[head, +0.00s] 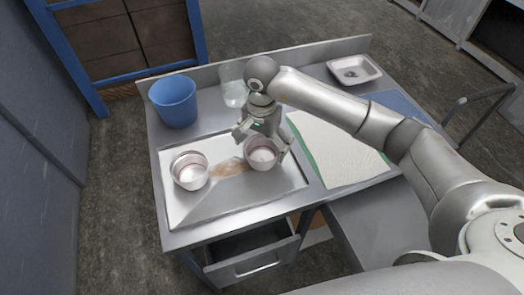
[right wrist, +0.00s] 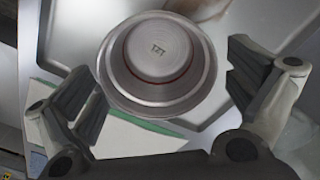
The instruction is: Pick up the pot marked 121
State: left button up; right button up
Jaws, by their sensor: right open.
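A small metal pot (head: 262,158) stands on the right part of the steel tray (head: 222,206). In the right wrist view this pot (right wrist: 158,60) has a dark mark on its round inner face that seems to read 121, though it is small and blurred. My right gripper (head: 263,140) is over this pot, with its fingers open on either side. In the wrist view the gripper (right wrist: 162,88) shows a gap between each finger and the pot. A second, similar pot (head: 189,172) stands on the tray's left part; its mark cannot be read. My left gripper is not in view.
A brown patch (head: 228,169) lies between the pots. A blue bucket (head: 174,103) and a clear container (head: 234,93) stand behind the tray. A white cloth with a green edge (head: 335,150) lies right of it. A small metal dish (head: 354,70) is at the back right. An open drawer (head: 254,262) juts out below.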

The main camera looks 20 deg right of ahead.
aim_at(262, 159)
jog(key=shift+s+f+p, duration=0.1)
jog(key=shift+f+p, duration=0.3)
jog(key=shift+f, duration=1.15)
jog(key=c, duration=0.9)
jog(key=shift+r, duration=0.15)
